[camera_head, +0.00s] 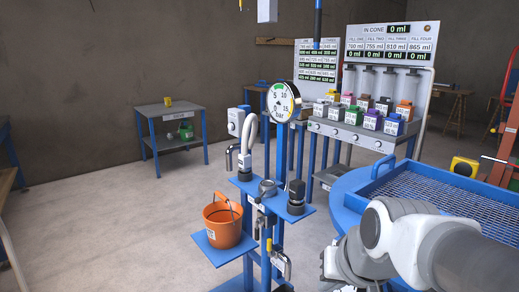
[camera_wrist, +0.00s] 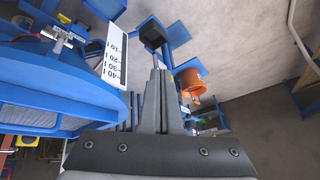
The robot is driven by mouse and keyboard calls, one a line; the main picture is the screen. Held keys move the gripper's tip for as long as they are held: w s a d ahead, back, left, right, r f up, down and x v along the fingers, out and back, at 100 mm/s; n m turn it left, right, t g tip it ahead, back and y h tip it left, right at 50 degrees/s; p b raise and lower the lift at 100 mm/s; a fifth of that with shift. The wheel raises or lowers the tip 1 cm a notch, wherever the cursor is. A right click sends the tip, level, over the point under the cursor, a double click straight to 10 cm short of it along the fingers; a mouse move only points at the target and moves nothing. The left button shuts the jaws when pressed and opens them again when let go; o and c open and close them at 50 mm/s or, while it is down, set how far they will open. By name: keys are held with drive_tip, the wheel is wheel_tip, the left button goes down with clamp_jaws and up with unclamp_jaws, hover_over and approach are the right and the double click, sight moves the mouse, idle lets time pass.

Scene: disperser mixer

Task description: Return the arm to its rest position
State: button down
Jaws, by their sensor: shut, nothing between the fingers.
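My arm enters the head view from the lower right, white and grey, in front of a round blue mesh-topped table (camera_head: 440,190). My gripper shows in the wrist view (camera_wrist: 159,70) with its two long grey fingers together and nothing between them. In the head view its fingers are not clearly visible; only part of the wrist shows at the bottom edge. The gripper is apart from the orange bucket (camera_head: 222,226), which also shows in the wrist view (camera_wrist: 191,82).
A blue stand with a pressure gauge (camera_head: 284,102) carries the bucket on its low shelf (camera_head: 206,246). A filling station (camera_head: 350,137) with several coloured containers stands behind. A small side table (camera_head: 170,109) is at the back left. The floor at the left (camera_head: 110,220) is clear.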

drive_tip(key=s+d+r+n+h, duration=0.1)
drive_tip(key=s+d+r, duration=0.1)
drive_tip(key=s, duration=0.4)
wheel_tip(320, 180, up, 23)
drive_tip(key=s+p, duration=0.1)
drive_tip(key=p, duration=2.2)
drive_tip(key=shift+d+f, duration=0.15)
drive_tip(key=shift+d, duration=0.05)
drive_tip(key=shift+s, duration=0.1)
